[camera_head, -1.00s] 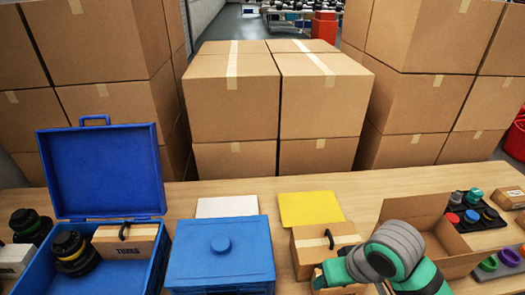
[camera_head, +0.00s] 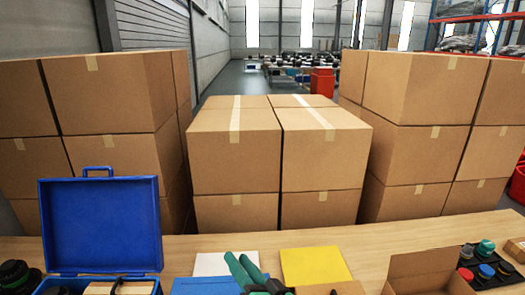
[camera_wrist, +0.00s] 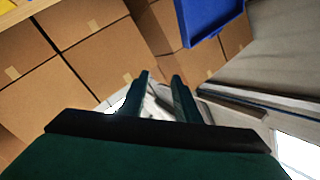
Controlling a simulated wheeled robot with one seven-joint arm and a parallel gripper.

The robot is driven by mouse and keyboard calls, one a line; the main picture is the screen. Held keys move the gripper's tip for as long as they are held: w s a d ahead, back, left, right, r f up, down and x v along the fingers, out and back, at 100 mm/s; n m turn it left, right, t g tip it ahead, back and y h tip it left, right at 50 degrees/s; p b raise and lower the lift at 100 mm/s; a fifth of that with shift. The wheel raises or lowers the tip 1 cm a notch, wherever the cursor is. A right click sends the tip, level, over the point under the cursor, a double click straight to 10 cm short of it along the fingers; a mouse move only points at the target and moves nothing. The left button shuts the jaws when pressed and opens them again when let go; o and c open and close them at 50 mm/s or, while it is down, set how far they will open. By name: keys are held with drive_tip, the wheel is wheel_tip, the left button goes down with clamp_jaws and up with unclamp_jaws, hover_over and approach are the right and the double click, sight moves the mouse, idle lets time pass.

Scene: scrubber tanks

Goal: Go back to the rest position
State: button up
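My gripper (camera_head: 243,270) shows at the bottom middle of the head view, raised above the table in front of the white and yellow sheets. Its two dark green fingers stand apart with nothing between them; the wrist view also shows the fingers (camera_wrist: 160,85) parted and empty. The rest of my arm is mostly out of the head view.
An open blue case (camera_head: 101,226) stands at the left of the wooden table (camera_head: 390,236). A white sheet (camera_head: 215,263), a yellow sheet (camera_head: 315,266), an open carton (camera_head: 425,272) and a black tray (camera_head: 500,273) lie on it. Stacked cardboard boxes (camera_head: 235,155) stand behind.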

drive_tip(key=s+f+m+t+h, duration=0.2)
drive_tip(key=s+f+m+h, duration=0.65)
drive_tip(key=s+f, duration=0.95)
drive_tip(key=s+d+f+n, duration=0.1)
drive_tip(key=s+f+n, duration=0.1)
drive_tip(key=s, duration=0.4)
drive_tip(key=s+d+f+n+g, duration=0.1)
drive_tip(key=s+d+f+n, duration=0.1)
drive_tip(key=s+n, duration=0.2)
drive_tip(key=s+d+f+n+h, duration=0.1)
drive_tip(key=s+d+f+n, duration=0.1)
drive_tip(key=s, duration=0.7)
drive_tip(key=shift+s+d+n, duration=0.2)
drive_tip(key=shift+s+n, duration=0.2)
drive_tip(key=shift+n, duration=0.35)
drive_tip(key=shift+a, duration=0.1)
